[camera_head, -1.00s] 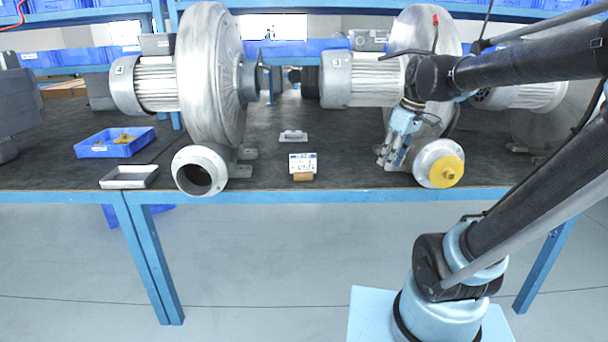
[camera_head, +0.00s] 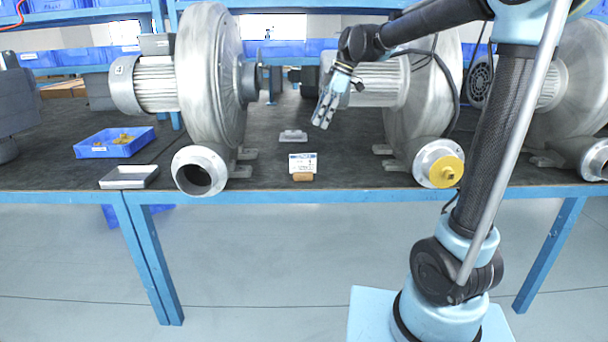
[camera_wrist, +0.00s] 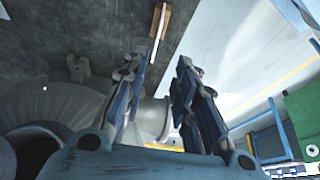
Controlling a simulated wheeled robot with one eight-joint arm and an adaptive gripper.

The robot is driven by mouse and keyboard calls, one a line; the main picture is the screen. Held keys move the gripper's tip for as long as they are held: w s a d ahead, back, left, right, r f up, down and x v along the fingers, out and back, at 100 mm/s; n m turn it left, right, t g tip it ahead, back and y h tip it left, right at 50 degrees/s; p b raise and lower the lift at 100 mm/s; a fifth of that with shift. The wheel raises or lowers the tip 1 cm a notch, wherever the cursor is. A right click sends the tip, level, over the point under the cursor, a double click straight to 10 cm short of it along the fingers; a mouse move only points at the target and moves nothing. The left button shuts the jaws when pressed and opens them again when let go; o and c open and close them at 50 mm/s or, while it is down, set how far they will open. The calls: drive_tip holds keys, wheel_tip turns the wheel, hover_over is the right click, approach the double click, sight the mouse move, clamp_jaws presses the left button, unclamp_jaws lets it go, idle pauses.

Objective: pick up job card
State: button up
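The job card (camera_head: 302,160) is a small white printed card standing in a wooden block (camera_head: 302,177) near the bench's front edge. In the wrist view the job card (camera_wrist: 161,22) shows nearly edge-on at the top, beyond the fingertips. My gripper (camera_head: 322,118) is above the bench, up and slightly right of the card, pointing down. In the wrist view my gripper (camera_wrist: 158,72) has its two fingers well apart with nothing held between them. The card is clear of the fingers.
Large grey blowers stand left (camera_head: 208,80) and right (camera_head: 425,90) of the card. A yellow plug (camera_head: 446,171) sits on the right blower's outlet. A small pale piece (camera_head: 293,136) lies behind the card. A blue tray (camera_head: 115,150) and a metal tray (camera_head: 129,184) are at left.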

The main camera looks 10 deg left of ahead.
drive_tip(key=x, duration=1)
hover_over(303, 171)
drive_tip(key=shift+w+f, duration=0.15)
drive_tip(key=shift+f, duration=2.5)
drive_tip(key=shift+c, duration=0.3)
clamp_jaws()
